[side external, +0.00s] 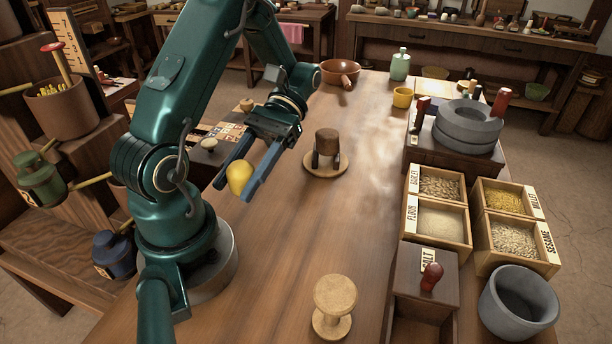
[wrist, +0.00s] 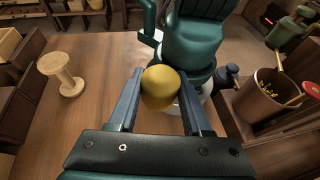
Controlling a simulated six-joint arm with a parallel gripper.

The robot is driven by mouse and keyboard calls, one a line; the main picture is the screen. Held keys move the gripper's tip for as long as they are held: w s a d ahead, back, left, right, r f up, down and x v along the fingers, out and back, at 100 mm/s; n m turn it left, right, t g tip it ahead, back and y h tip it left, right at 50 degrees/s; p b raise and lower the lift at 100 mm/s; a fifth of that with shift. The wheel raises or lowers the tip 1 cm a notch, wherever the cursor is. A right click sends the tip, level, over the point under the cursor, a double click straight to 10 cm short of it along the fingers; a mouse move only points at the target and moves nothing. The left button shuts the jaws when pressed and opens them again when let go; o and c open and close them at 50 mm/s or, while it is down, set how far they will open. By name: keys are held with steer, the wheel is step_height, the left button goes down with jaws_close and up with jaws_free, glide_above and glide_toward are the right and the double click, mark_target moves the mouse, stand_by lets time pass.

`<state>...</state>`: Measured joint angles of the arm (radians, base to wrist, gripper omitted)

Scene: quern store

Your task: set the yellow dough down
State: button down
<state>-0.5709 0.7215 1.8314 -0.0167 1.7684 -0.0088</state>
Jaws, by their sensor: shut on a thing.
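The yellow dough (side external: 239,178) is a rounded lump held between the two fingers of my gripper (side external: 247,174). The dough hangs above the wooden table (side external: 262,285), near my own base. In the wrist view the dough (wrist: 160,87) sits between the tips of my gripper (wrist: 160,98), with a finger on each side. My gripper is shut on it. The table top (wrist: 95,110) shows to the left of the dough in the wrist view. The height of the dough above the table is hard to judge.
A wooden spool (side external: 334,305) stands at the table's front. A brown cylinder on a round board (side external: 325,165) stands mid-table. Grain boxes (side external: 436,220), a stone quern (side external: 467,127) and a grey mortar (side external: 518,303) line the right side. The table's middle has bare room.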

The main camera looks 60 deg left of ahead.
steer(key=s+a+r+m+g+y, duration=0.1)
steer(key=s+a+m+y, duration=0.1)
steer(key=a+m+y, duration=0.85)
steer(key=w+a+r+m+t+y, duration=0.45)
steer(key=w+m+y, duration=0.25)
steer(key=m+y, duration=0.2)
steer(key=shift+n+t, duration=0.35)
steer(key=shift+t, duration=0.2)
steer(key=f, duration=1.5)
steer(key=shift+s+d+f, duration=0.15)
steer(key=shift+s+f, duration=0.1)
steer(key=shift+f, duration=0.1)
steer(key=shift+f, duration=0.1)
steer(key=shift+c, duration=1.7)
jaws_free()
